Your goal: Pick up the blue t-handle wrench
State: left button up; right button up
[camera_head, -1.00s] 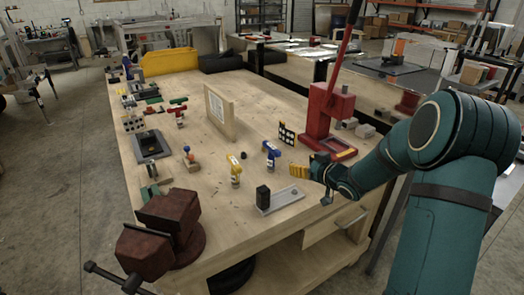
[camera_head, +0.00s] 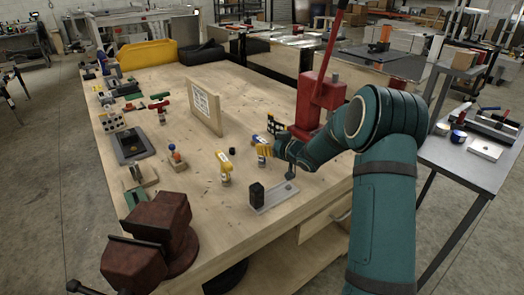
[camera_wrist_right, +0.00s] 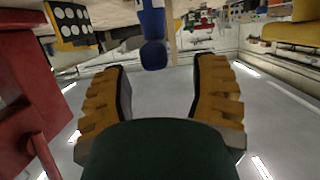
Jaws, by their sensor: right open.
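The blue t-handle wrench (camera_head: 256,138) stands upright on the wooden workbench (camera_head: 205,205), partly hidden behind my right gripper (camera_head: 263,149). In the right wrist view, which looks upside down, its blue handle (camera_wrist_right: 152,22) shows at the top, in line with the gap between the fingers. The yellow-padded right gripper (camera_wrist_right: 160,90) is open, and nothing shows between its pads. I cannot tell from these views whether a finger touches the wrench. My left gripper is not in view.
A yellow t-handle tool (camera_head: 225,167) stands left of the wrench. A dark block on a metal plate (camera_head: 275,196) lies in front. A red press (camera_head: 318,100) stands close behind my right arm, with a dotted card (camera_head: 274,123) beside it. A red vise (camera_head: 150,245) sits front left.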

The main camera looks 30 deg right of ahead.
aim_at(264, 141)
jog(key=x, duration=0.5)
jog(key=shift+w+d+b, duration=0.1)
jog(key=shift+b, duration=0.25)
grip_shut()
jog(key=shift+r, duration=0.1)
